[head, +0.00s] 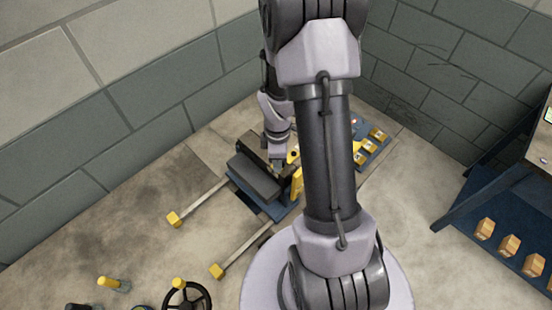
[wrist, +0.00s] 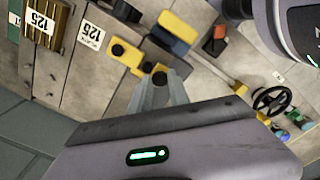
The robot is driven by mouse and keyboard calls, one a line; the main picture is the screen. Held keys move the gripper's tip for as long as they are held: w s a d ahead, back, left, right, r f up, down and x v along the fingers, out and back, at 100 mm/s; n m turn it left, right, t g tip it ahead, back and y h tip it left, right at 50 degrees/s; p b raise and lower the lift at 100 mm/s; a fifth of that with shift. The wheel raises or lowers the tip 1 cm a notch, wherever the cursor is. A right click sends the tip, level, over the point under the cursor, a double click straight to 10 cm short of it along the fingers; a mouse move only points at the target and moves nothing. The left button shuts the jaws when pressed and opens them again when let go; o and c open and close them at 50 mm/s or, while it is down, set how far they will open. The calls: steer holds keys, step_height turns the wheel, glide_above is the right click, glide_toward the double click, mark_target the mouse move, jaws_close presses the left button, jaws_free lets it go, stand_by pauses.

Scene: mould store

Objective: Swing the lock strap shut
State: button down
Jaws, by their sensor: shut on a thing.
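The lock strap (wrist: 146,68) is a yellow piece with a black round knob, in the middle of the wrist view. My gripper (wrist: 162,84) is shut on the strap at its knob end, the fingertips close around it. In the head view my gripper (head: 277,160) reaches down to the right end of a dark grey mould block (head: 252,178). Yellow parts (head: 297,182) stand beside it there. My arm hides part of the area to the right, and I cannot tell the strap's exact angle.
Two bars with yellow ends (head: 174,219) stick out toward the front left. A handwheel (head: 186,298) stands at the bottom left. A blue rack (head: 480,205) with wooden blocks is at the right. Block walls close the back. Bare floor (head: 110,215) lies at the left.

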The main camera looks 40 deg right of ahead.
stand_by(0.4)
steer(key=c, duration=1.2)
jaws_free()
steer(key=shift+c, duration=0.2)
step_height(320, 180, up, 18)
steer(key=p, duration=0.4)
steer(key=shift+f, duration=0.25)
